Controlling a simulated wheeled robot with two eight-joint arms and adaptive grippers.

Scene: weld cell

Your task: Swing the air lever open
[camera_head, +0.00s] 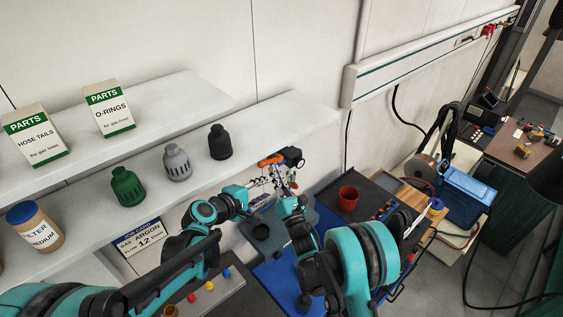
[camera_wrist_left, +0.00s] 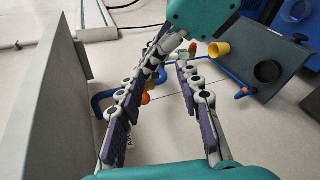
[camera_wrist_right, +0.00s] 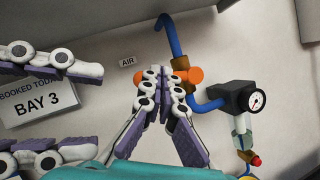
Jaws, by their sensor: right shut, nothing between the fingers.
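The orange air lever (camera_wrist_right: 194,75) lies across the blue pipe at a brass valve (camera_wrist_right: 180,62) in the right wrist view, beside a small AIR label (camera_wrist_right: 128,61). It also shows in the head view (camera_head: 268,161). My right gripper (camera_wrist_right: 164,75) is shut and empty, its fingertips in front of the lever, hiding its middle; I cannot tell whether they touch it. In the head view my right gripper (camera_head: 284,182) is just below the lever. My left gripper (camera_wrist_left: 175,55) is open and empty; its spread fingers (camera_wrist_right: 48,108) show at the left of the right wrist view.
A pressure gauge (camera_wrist_right: 257,100) sits on the line right of the valve. A BAY 3 sign (camera_wrist_right: 42,100) is behind my left fingers. A shelf (camera_head: 300,115) with caps runs left of the lever.

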